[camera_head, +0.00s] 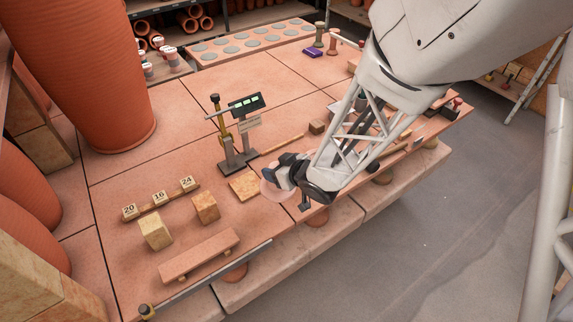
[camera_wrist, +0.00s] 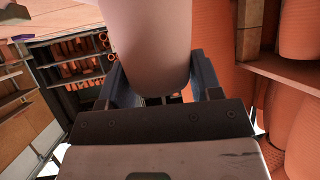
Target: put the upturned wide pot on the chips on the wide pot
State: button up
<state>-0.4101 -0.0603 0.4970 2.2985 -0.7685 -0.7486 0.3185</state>
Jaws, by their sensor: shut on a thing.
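A pale pink pot (camera_head: 269,190) is held in my gripper (camera_head: 288,172), over the near edge of the terracotta table. The jaws are closed around it. In the wrist view the same pot (camera_wrist: 152,45) fills the space between the two dark fingers (camera_wrist: 158,85), with its rounded end toward the camera. Its far end is cut off by the picture's top edge. A flat tan square tile (camera_head: 243,186) lies on the table just left of the pot. I cannot make out the chips or a second wide pot; my gripper and arm hide part of the table.
A stand with a lit display (camera_head: 245,104) rises behind the tile. Number blocks (camera_head: 158,196), two tan blocks (camera_head: 155,231) (camera_head: 205,208) and a low bench (camera_head: 199,256) stand at left. A metal rail (camera_head: 210,280) runs along the front edge. Large terracotta pots (camera_head: 88,75) stand far left.

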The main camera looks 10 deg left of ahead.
jog(key=d+r+m+t+h, duration=0.1)
jog(key=d+r+m+h, duration=0.1)
jog(key=d, duration=0.6)
jog(key=d+r+m+t+h, duration=0.1)
jog(key=d+r+m+t, duration=0.1)
jog(key=d+r, duration=0.2)
jog(key=s+d, duration=0.1)
jog(key=d, duration=0.2)
jog(key=shift+d+m+t+h, duration=0.3)
jog(key=shift+d+m+h, duration=0.05)
jog(key=shift+m+h, duration=0.05)
jog(key=w+a, duration=0.2)
jog(key=w, duration=0.5)
jog(key=w+a+f, duration=0.1)
jog(key=w+a, duration=0.1)
jog(key=w, duration=0.6)
jog(key=shift+w+a+f, duration=0.2)
jog(key=shift+a+f, duration=0.1)
jog(key=shift+a, duration=0.05)
jog(key=shift+f, duration=1.75)
jog(key=shift+f, duration=0.15)
